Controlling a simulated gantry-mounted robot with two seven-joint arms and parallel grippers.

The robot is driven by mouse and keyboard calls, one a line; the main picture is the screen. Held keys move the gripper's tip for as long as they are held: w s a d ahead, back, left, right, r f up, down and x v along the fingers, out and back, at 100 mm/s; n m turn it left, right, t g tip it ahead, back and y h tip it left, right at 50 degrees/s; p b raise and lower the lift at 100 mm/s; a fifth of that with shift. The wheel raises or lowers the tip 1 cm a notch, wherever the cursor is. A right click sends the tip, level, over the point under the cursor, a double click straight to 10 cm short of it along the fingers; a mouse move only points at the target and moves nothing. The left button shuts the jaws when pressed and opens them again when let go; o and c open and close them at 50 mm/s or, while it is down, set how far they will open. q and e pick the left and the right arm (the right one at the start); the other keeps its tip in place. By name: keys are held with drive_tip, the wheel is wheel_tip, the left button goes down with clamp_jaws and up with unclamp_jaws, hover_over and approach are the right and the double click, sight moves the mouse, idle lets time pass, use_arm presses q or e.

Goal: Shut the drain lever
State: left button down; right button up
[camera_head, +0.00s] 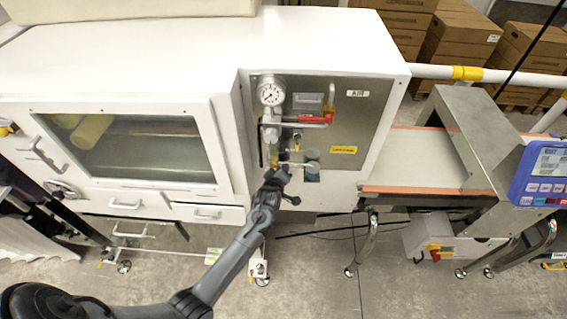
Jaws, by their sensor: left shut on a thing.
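The valve panel (365,110) is a grey metal plate on the front of the white machine. My left arm comes up from the bottom left, and its gripper (278,172) is at the lower left of this panel. The gripper is shut on what looks like the drain lever (297,164), a small pale lever low on the piping. The jaws hide most of their contact with it. A red-handled lever (315,119) sits higher up and lies roughly level. My right gripper is not in view.
A round pressure gauge (271,93) sits above the piping. A yellow label (343,150) marks the panel. The conveyor belt (400,160) runs right, toward a blue display unit (545,172).

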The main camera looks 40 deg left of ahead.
use_arm(q)
drive_tip(key=shift+s+a+f+m+g+y+p, duration=0.15)
drive_tip(key=shift+m+g+y+p, duration=0.2)
drive_tip(key=shift+m+p, duration=0.3)
drive_tip(key=shift+s+a+f+m+g+y+p, duration=0.25)
drive_tip(key=shift+m+g+y+p, duration=0.25)
drive_tip(key=shift+m, duration=0.35)
drive_tip(key=shift+s+a+f+m+g+y+p, duration=0.25)
drive_tip(key=shift+a+m+g+y, duration=0.15)
drive_tip(key=shift+m+y, duration=0.35)
drive_tip(key=shift+s+a+f+m+g+y+p, duration=0.1)
drive_tip(key=shift+s+a+m+g+y+p, duration=0.25)
drive_tip(key=shift+m, duration=0.6)
drive_tip(key=c, duration=1.4)
unclamp_jaws()
drive_tip(key=shift+w+a, duration=0.1)
drive_tip(key=shift+r, duration=0.1)
